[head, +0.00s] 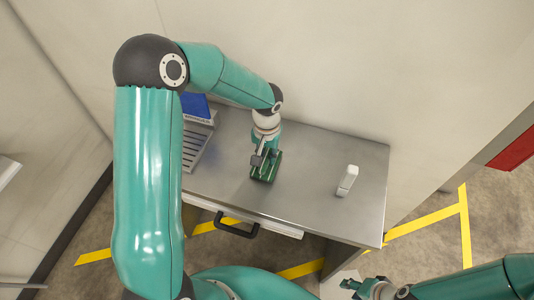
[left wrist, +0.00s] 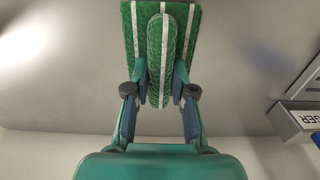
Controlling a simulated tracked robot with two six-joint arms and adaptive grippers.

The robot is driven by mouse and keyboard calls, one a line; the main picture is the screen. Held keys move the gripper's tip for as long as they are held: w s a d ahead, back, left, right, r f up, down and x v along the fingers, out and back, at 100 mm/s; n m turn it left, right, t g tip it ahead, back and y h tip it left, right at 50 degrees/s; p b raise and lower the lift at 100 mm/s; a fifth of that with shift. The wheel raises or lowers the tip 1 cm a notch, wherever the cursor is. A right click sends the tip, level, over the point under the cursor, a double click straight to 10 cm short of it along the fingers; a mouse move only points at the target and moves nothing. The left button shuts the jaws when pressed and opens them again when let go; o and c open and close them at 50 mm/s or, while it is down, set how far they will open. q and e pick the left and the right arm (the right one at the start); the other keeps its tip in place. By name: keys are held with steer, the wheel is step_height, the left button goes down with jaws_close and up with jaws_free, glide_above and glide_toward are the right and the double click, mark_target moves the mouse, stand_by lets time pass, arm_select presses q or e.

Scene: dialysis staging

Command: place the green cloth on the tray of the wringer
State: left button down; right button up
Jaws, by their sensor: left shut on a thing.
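The green cloth (head: 264,172) has white stripes and is folded. It is held in my left gripper (head: 266,157) over the middle of the steel table. The left wrist view shows the cloth (left wrist: 130,48) pinched between the two fingers of my left gripper (left wrist: 160,92). I cannot tell whether it touches the table. The wringer (head: 196,142), grey and slatted with a blue part at the back, stands to the left of the cloth, partly hidden by my left arm. Its lettered edge shows in the left wrist view (left wrist: 297,118). My right gripper (head: 362,288) is low, off the table; its jaw opening is unclear.
The steel table (head: 310,205) stands against the wall. A small white object (head: 347,180) stands near its right side. A drawer front with a dark handle (head: 236,226) is below the front edge. The tabletop between the cloth and the white object is clear.

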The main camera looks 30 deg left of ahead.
arm_select(q)
steer(key=shift+f, duration=0.15)
steer(key=c, duration=1)
jaws_free()
